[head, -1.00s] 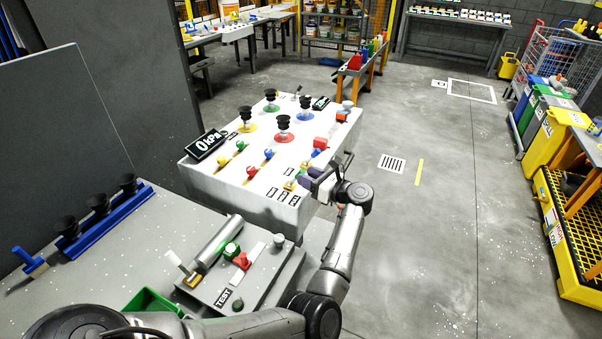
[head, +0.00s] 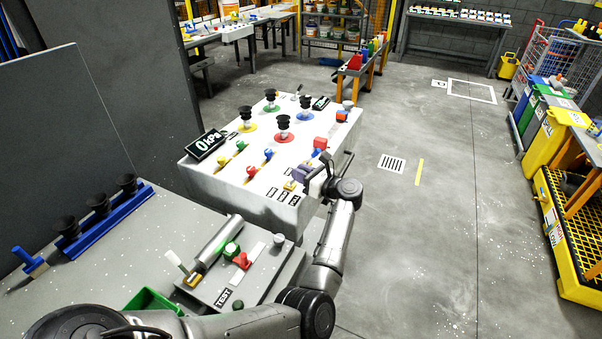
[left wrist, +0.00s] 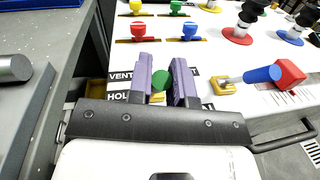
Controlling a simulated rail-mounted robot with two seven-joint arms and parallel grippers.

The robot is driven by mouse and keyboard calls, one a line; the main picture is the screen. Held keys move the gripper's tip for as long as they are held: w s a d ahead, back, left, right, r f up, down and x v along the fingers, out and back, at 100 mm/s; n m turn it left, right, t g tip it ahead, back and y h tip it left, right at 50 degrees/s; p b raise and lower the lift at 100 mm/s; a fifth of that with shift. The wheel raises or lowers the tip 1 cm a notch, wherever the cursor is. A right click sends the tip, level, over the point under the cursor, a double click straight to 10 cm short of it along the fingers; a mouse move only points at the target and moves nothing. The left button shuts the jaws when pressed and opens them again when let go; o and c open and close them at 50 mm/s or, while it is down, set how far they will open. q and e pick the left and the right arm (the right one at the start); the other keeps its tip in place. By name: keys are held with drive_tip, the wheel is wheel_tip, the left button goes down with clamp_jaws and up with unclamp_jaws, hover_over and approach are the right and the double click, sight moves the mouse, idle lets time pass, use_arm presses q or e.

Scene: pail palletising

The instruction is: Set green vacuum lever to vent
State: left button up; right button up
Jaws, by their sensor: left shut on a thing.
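The green lever's round knob (left wrist: 160,81) shows in the left wrist view between the two purple fingers of my left gripper (left wrist: 161,88). The gripper is shut on it. VENT and HOLD labels (left wrist: 118,96) lie left of the fingers, partly covered by them. In the head view my left gripper (head: 303,174) is at the near right corner of the white panel (head: 225,183), and the green knob cannot be made out there. The lever's lower part is hidden by the fingers, so its exact setting cannot be told. My right gripper is not in view.
A lever with a blue and red handle (left wrist: 275,74) stands close right of the fingers. Several coloured knobs and black suction cups (head: 283,124) stand farther back on the panel. A 0 kPa display (head: 206,145) is at its left.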

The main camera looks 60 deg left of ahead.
use_arm(q)
clamp_jaws()
